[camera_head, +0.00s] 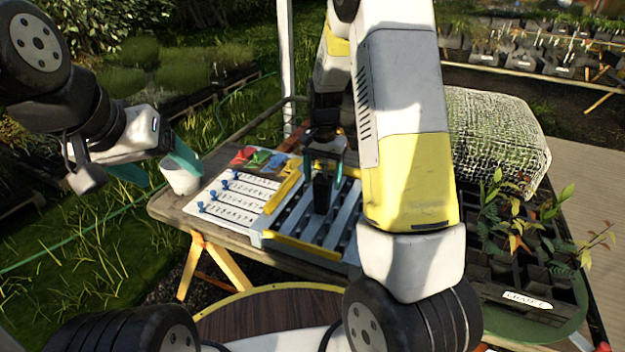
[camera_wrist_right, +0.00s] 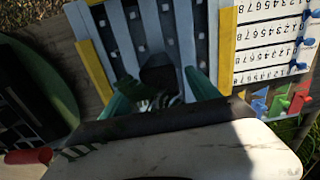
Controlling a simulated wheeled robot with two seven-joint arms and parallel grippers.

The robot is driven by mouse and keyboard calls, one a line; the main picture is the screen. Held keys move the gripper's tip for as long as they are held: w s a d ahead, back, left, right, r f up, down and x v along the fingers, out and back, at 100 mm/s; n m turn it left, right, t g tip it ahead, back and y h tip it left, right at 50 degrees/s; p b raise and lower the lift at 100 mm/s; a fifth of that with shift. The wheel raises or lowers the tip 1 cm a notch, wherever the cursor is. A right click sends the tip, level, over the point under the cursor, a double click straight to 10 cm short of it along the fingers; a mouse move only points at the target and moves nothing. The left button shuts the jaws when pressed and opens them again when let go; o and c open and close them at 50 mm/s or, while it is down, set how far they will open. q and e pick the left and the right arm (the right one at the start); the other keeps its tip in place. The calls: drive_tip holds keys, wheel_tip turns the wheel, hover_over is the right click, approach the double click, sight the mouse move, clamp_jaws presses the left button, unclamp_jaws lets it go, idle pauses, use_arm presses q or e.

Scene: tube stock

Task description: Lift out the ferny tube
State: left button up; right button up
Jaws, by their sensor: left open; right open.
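A black tube (camera_head: 322,192) stands on the slatted rack (camera_head: 296,226) in the head view. The right wrist view shows the black tube (camera_wrist_right: 160,76) with dark green leafy growth (camera_wrist_right: 148,97) at its near side, which looks ferny but is in shade. My right gripper (camera_head: 323,168) is open, and its teal fingers (camera_wrist_right: 162,95) are on either side of the tube and leaves; I cannot tell whether they touch.
A dark tray (camera_head: 497,270) of leafy seedlings stands at right, behind my right arm. A white number board (camera_head: 240,197) with blue pegs lies left of the rack. Red, green and blue markers (camera_head: 258,158) lie behind it. A netted bale (camera_head: 500,135) sits at back right.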

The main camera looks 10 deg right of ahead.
clamp_jaws()
drive_tip(key=shift+r, duration=0.1)
idle(0.4)
